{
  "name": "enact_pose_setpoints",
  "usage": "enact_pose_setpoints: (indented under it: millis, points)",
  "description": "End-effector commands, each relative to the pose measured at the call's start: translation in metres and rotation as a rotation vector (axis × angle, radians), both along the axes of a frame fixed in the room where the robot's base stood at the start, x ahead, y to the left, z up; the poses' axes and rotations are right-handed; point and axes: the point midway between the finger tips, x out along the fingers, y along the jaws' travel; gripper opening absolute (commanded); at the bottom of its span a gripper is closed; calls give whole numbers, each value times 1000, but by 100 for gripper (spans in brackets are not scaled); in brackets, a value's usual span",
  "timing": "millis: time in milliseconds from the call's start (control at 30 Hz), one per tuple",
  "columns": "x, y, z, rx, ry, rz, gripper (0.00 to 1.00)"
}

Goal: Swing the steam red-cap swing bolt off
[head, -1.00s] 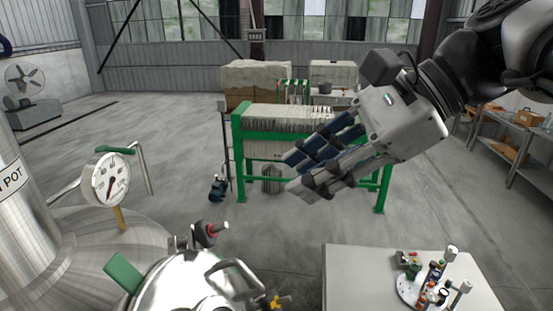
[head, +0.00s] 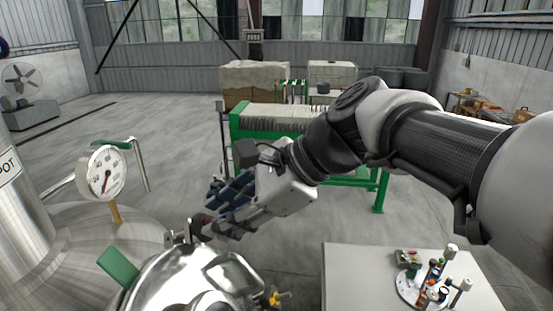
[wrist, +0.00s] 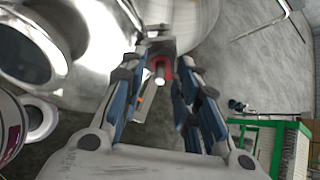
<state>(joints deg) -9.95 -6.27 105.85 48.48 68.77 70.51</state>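The red-cap swing bolt (wrist: 160,67) shows in the wrist view as a red cap with a pale shaft, at the rim of the steel tank. It lies between the fingertips of my gripper (wrist: 166,58), whose blue-padded fingers stand apart on either side. I cannot tell whether they touch it. In the head view my gripper (head: 212,212) reaches down and left to the far edge of the shiny tank lid (head: 165,283). The bolt is mostly hidden there, with a dark red bit (head: 197,224) showing beside the fingertips.
A pressure gauge (head: 101,174) stands on the tank at left, near a green handle (head: 118,267). The lid has a loop handle (head: 232,270) and a yellow fitting (head: 275,299) at its right. A side table (head: 350,280) carries small bottles. A green-framed press (head: 245,125) stands behind.

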Motion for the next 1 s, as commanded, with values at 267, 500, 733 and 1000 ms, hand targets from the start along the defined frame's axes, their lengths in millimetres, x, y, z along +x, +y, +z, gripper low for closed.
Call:
enact_pose_setpoints:
  millis: [267,500,733,1000]
  points:
    - [0,1,-1,0,-1,-1,28]
    - [0,1,-1,0,-1,-1,12]
    - [0,1,0,0,-1,-1,0]
    - [0,1,0,0,-1,-1,0]
